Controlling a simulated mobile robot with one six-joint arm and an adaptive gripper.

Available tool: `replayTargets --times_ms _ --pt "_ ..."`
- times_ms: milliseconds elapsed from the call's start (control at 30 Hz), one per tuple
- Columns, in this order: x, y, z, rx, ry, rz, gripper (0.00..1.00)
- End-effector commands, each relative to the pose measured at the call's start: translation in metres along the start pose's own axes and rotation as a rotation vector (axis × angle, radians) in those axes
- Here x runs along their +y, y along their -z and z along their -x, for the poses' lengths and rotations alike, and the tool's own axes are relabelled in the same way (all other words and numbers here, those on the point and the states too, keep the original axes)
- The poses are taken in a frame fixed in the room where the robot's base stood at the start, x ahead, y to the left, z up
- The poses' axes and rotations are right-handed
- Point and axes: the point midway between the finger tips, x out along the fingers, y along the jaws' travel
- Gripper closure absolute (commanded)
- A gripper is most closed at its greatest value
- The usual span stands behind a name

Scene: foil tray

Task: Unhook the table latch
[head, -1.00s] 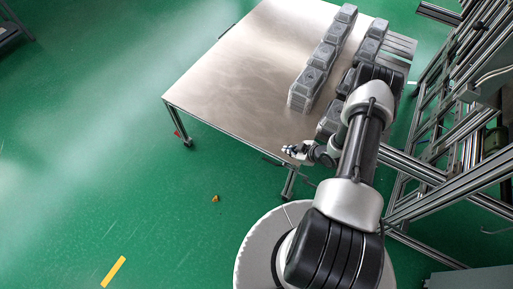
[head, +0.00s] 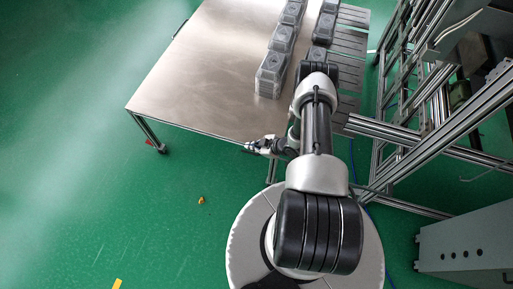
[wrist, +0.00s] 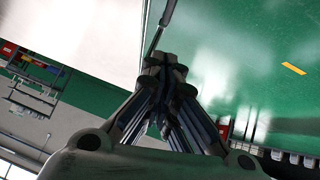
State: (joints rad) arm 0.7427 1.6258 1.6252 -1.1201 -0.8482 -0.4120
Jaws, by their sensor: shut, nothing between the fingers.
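The metal table (head: 190,75) has a brushed top and thin legs. My gripper (head: 258,146) is at its near edge, towards the right corner, with the fingers shut and empty. In the wrist view the dark fingertips (wrist: 165,66) are together. A dark slim bar (wrist: 161,25) runs up from just beyond them, along the edge of a pale surface; it may be the latch, but I cannot tell for sure. Whether the fingertips touch it is unclear. In the head view the latch cannot be made out beside my gripper and arm.
Grey lidded containers (head: 272,76) stand in rows on the table's right part. A slatted rack (head: 345,65) adjoins its right side. Metal profile frames (head: 440,110) and a grey cabinet (head: 465,245) stand at the right. The green floor (head: 80,200) at left is mostly clear.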

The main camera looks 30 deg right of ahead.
Motion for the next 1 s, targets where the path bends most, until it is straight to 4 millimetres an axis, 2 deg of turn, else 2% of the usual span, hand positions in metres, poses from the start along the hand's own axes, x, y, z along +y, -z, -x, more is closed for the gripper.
replayTargets --times_ms 33,200,400,600,1000 --pt "-0.002 -0.002 -0.015 0.0 0.003 0.002 1.0" --pt "-0.002 -0.002 -0.05 0.0 0.002 0.002 1.0" --pt "-0.001 -0.021 -0.072 0.0 0.0 -0.002 1.0" --pt "-0.001 -0.029 -0.08 -0.001 0.0 -0.001 1.0" --pt "-0.001 -0.028 -0.08 -0.003 0.0 -0.001 1.0"
